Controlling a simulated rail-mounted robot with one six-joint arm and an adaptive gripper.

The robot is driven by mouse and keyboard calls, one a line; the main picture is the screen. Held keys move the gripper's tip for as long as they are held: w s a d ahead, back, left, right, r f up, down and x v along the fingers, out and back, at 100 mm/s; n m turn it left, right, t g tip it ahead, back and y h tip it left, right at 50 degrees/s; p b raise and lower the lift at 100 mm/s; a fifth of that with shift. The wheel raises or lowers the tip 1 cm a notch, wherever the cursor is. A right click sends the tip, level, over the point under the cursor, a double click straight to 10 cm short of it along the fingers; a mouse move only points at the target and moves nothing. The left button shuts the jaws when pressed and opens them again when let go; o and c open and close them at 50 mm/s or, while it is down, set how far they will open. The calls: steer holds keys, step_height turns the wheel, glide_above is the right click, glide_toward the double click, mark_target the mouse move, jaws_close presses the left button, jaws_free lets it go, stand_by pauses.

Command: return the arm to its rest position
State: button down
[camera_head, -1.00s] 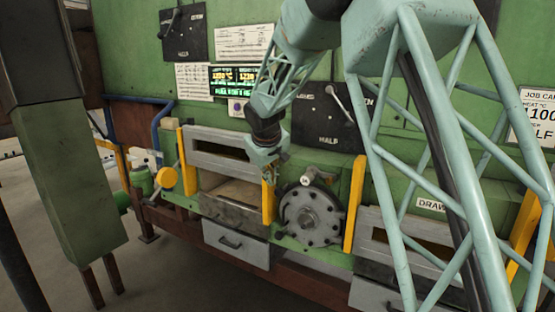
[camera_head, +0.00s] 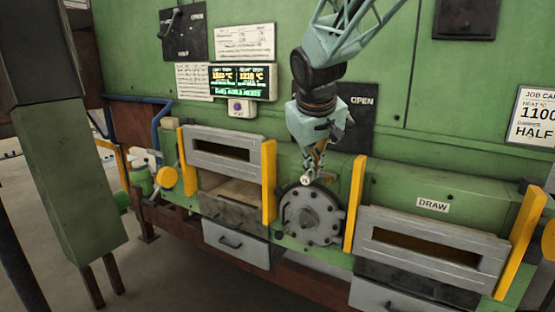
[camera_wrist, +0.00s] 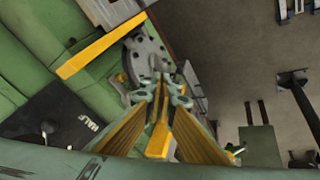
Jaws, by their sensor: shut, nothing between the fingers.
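My gripper (camera_head: 311,172) hangs fingers-down in front of the green furnace wall, just above a round grey bolted wheel (camera_head: 312,217). Its fingers are together with nothing between them. The fingertips are close to the wheel's pale handle knob (camera_head: 306,181); I cannot tell whether they touch it. In the wrist view the shut fingers (camera_wrist: 165,82) overlap the grey wheel (camera_wrist: 146,58). My upper arm leaves the top of the head view. A dark damper plate (camera_head: 362,108) marked OPEN is partly hidden behind my gripper.
Left is an open furnace door (camera_head: 223,147) between yellow posts (camera_head: 269,196). Right is another slotted door (camera_head: 430,247) under a DRAW label (camera_head: 433,205). A lit display (camera_head: 240,80) is on the wall. A green column (camera_head: 68,185) stands at far left.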

steer(key=s+d+r+m, duration=0.1)
steer(key=s+d, duration=0.3)
steer(key=s, duration=0.8)
steer(key=s+d+r+m+g, duration=0.1)
steer(key=s+d, duration=0.2)
steer(key=s, duration=0.9)
steer(key=s+d+r+m, duration=0.15)
steer(key=s+d, duration=0.25)
steer(key=s, duration=0.8)
steer(key=s+f, duration=0.2)
steer(key=s, duration=0.5)
steer(key=s+f+m, duration=0.1)
steer(key=s+f, duration=0.1)
steer(key=s, duration=0.4)
steer(key=shift+s+f+g+y, duration=0.35)
steer(key=shift+g+y, duration=0.05)
steer(key=shift+a, duration=0.1)
step_height(320, 180, down, 13)
steer(key=b, duration=1.3)
steer(key=shift+w, duration=0.1)
